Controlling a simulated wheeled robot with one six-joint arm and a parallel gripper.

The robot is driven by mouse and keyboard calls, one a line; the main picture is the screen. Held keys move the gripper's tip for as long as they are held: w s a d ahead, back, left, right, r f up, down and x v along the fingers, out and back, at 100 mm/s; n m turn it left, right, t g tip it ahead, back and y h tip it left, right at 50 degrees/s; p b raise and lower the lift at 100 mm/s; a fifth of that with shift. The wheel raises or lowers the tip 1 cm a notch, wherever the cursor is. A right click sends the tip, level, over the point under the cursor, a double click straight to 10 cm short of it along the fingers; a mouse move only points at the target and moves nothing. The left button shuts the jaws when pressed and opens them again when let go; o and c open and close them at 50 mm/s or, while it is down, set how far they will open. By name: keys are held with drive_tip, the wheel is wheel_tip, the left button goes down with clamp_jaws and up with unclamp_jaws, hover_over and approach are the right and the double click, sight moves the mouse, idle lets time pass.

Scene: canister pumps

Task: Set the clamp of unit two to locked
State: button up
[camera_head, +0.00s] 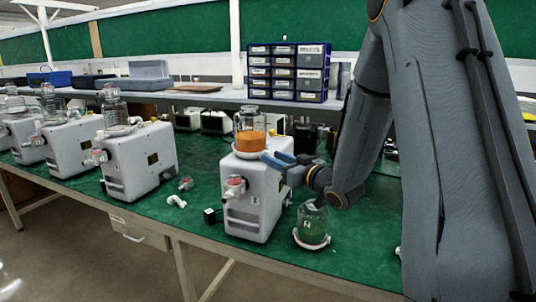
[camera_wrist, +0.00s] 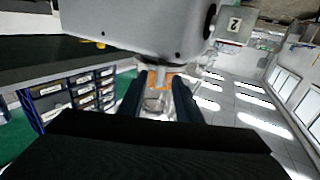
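A white pump unit (camera_head: 255,200) stands on the green bench in the head view, with a clear canister (camera_head: 250,125) holding orange material upright on top. A white collar (camera_head: 249,153) rings the canister's base. In the wrist view, a plate marked 2 (camera_wrist: 233,25) shows on a pale housing (camera_wrist: 140,22). My gripper (camera_head: 274,157) is at the right of the collar, its blue fingers pointing at the canister. In the wrist view its fingers (camera_wrist: 157,85) are apart, with the orange canister seen between them. The clamp and its setting cannot be made out clearly.
A loose jar (camera_head: 312,226) stands on the bench below my gripper. A white pipe elbow (camera_head: 176,201) lies to the left. Other pump units (camera_head: 137,160) line the bench at left. A drawer cabinet (camera_head: 288,72) stands behind. My arm hides the bench's right side.

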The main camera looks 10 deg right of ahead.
drive_tip(key=shift+p+x, duration=0.45)
drive_tip(key=shift+x, duration=1.45)
clamp_jaws()
